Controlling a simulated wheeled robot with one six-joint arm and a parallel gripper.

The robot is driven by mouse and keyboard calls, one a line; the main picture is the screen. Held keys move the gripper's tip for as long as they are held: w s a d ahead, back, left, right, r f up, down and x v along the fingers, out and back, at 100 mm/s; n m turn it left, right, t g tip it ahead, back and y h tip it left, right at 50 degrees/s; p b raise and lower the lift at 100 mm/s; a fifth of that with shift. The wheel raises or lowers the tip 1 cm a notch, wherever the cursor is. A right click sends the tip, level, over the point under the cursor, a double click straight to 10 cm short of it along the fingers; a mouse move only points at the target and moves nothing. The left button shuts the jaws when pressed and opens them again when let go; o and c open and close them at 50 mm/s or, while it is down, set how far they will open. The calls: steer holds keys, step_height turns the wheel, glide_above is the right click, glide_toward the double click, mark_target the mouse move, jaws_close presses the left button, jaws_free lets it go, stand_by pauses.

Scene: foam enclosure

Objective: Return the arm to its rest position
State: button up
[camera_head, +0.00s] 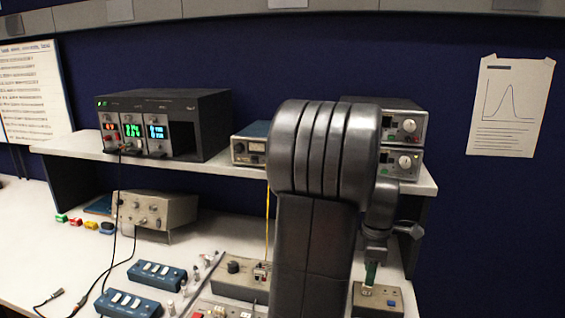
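My arm, a large dark grey link, rises through the middle of the view and hides part of the bench and shelf behind it. My gripper (375,250) is small in view at the arm's right side, low and pointing down over the bench. A narrow green piece (371,273) shows right below it, above a small grey box (378,300). I cannot tell whether the gripper touches or holds the green piece. Its fingers are too small and dark to read as open or shut.
A shelf (75,153) carries a black power supply (205,125), a blue-grey meter (250,145) and stacked instruments (405,125). Below are a beige box (155,210), blue switch boxes (158,274) and loose cables. The bench's left front is mostly clear.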

step_height(320, 180, down, 5)
steer(key=shift+r, duration=0.3)
stand_by(0.4)
step_height(320, 180, up, 14)
step_height(320, 180, down, 14)
steer(key=shift+f, duration=0.15)
step_height(320, 180, up, 3)
steer(key=shift+w+f+p, duration=0.1)
steer(key=shift+p, duration=0.95)
steer(key=shift+b, duration=0.35)
step_height(320, 180, up, 5)
steer(key=p, duration=0.3)
